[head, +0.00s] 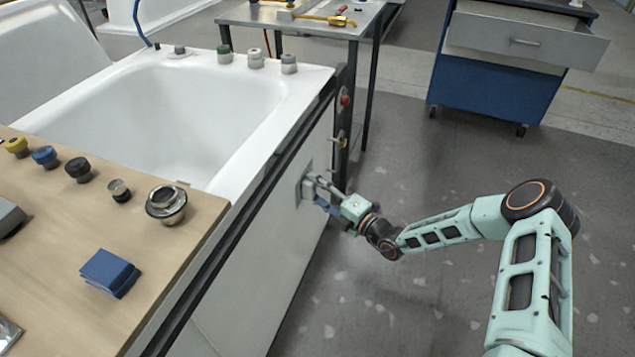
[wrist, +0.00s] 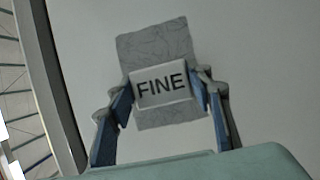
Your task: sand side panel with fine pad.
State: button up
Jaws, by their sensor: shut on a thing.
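My gripper (wrist: 165,88) is shut on the fine pad (wrist: 161,87), a light block marked FINE, with a finger on each side. The pad lies over a darker grey, rough-looking patch (wrist: 155,45) on the pale side panel (wrist: 255,60). In the head view my gripper (head: 322,192) reaches from the right to the side panel (head: 270,265) below the tub rim. The grey patch (head: 307,185) shows there behind the fingers. Pad and panel look to be touching or nearly so; the exact contact is hidden.
The white bathtub (head: 190,105) sits behind a dark rail (head: 245,215). A wooden board (head: 45,280) at left holds several knobs, a drain fitting (head: 166,203) and a blue block (head: 110,271). A metal table (head: 330,18) and blue cabinet (head: 495,95) stand behind. The floor on the right is open.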

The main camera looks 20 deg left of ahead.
jog(key=shift+s+a+r+p, duration=0.15)
jog(key=shift+s+p, duration=0.75)
jog(key=shift+s, duration=0.7)
jog(key=shift+s+a+f+p, duration=0.1)
jog(key=shift+s+p, duration=0.8)
jog(key=shift+s, duration=0.7)
jog(key=shift+a+r+p, duration=0.1)
jog(key=shift+r+p, duration=0.85)
jog(key=shift+r, duration=0.15)
jog(key=b, duration=0.6)
send_near(315, 158)
jog(key=shift+s+a+f, duration=0.15)
jog(key=shift+s+a, duration=0.1)
jog(key=shift+a, duration=0.7)
jog(key=shift+s+a+f, duration=0.2)
jog(key=shift+s+a, duration=0.05)
jog(key=shift+a, duration=0.65)
jog(key=shift+s+a+f, duration=0.15)
jog(key=shift+s+a, duration=0.05)
jog(key=shift+a, duration=0.75)
jog(key=shift+w+r, duration=0.1)
jog(key=shift+w, duration=0.45)
jog(key=shift+w+b, duration=0.85)
jog(key=shift+b, duration=0.15)
jog(key=shift+w+b, duration=0.45)
jog(key=shift+w, duration=0.2)
jog(key=shift+w+r, duration=0.15)
jog(key=shift+w, duration=0.15)
